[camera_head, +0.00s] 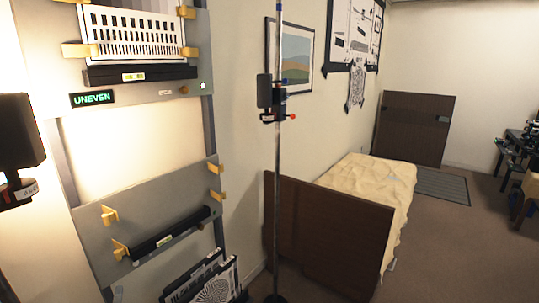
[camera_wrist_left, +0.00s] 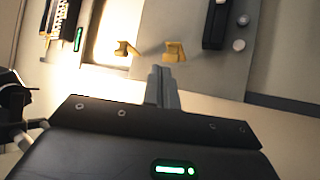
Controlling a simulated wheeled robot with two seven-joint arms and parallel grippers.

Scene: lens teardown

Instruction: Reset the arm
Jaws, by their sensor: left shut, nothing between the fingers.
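My left gripper (camera_wrist_left: 162,74) shows in the wrist view, its grey fingers together with nothing between them. The fingers point toward a grey panel (camera_wrist_left: 205,75) with two yellow clips (camera_wrist_left: 174,51) just beyond the fingertips. Whether the fingertips touch the panel I cannot tell. In the head view I cannot make out the left gripper clearly. My right gripper is in neither view.
A rack holds an upper panel with a slotted chart (camera_head: 135,36) and a green "UNEVEN" display (camera_head: 92,99). Its lower panel (camera_head: 90,240) has yellow clips and a black bar. A thin pole (camera_head: 278,190) stands right of it. A cloth-covered bed (camera_head: 370,185) lies beyond.

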